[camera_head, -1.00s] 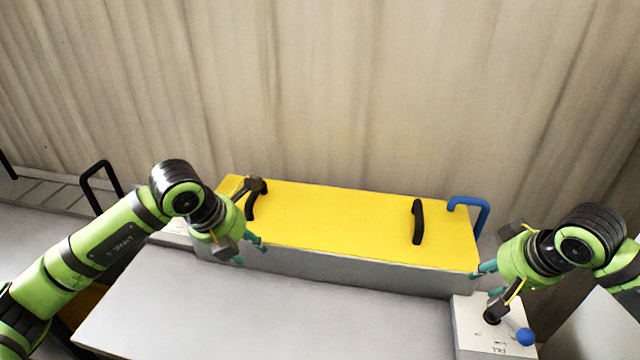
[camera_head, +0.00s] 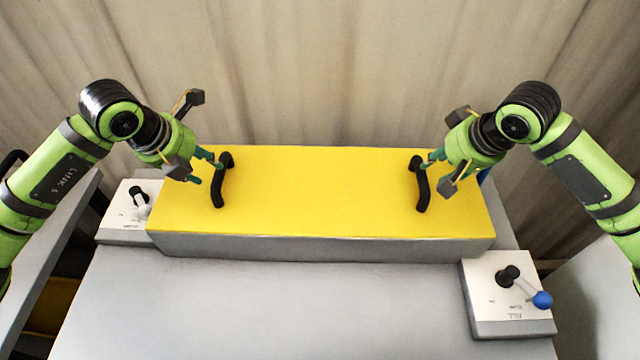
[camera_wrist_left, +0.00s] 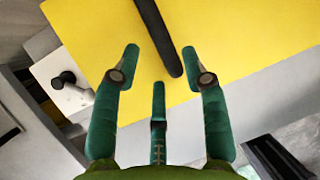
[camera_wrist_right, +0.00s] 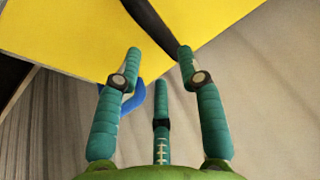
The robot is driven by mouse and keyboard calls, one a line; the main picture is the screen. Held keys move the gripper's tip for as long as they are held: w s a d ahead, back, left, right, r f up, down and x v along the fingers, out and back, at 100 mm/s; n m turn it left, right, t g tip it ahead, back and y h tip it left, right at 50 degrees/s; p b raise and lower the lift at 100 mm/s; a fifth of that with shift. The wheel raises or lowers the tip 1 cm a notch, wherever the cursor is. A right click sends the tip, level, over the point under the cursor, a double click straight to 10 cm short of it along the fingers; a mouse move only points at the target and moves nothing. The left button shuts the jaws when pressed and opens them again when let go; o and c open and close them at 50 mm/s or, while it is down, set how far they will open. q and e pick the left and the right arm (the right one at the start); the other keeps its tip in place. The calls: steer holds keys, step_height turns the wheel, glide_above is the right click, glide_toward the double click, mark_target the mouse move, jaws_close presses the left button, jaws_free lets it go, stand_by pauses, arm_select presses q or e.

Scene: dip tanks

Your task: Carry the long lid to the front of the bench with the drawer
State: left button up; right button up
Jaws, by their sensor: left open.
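The long yellow lid (camera_head: 320,195) lies flat on a grey tank (camera_head: 320,248) and has two black handles. My left gripper (camera_head: 206,170) is open beside the left handle (camera_head: 221,184). In the left wrist view, that handle (camera_wrist_left: 160,38) lies just beyond and between the fingertips, with nothing held. My right gripper (camera_head: 432,162) is open at the upper part of the right handle (camera_head: 421,186). In the right wrist view, this handle (camera_wrist_right: 152,24) runs past the spread fingertips; I cannot tell whether they touch. No drawer is identifiable.
A white control box (camera_head: 125,225) with a black knob stands left of the tank. Another (camera_head: 500,318) with a blue-ball lever stands at front right. The grey surface (camera_head: 250,310) before the tank is bare. A blue pipe (camera_wrist_right: 133,100) shows by the lid's right end.

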mark_target(216, 171)
arm_select(q)
steer(key=x, duration=0.7)
steer(key=shift+w+a, duration=0.1)
steer(key=shift+w, duration=0.1)
arm_select(e)
steer(key=x, duration=0.7)
steer(key=shift+w+a, duration=0.1)
steer(key=shift+w, duration=0.05)
arm_select(q)
jaws_close()
arm_select(e)
jaws_close()
arm_select(q)
steer(key=shift+r, duration=0.1)
arm_select(e)
steer(key=shift+r, duration=0.1)
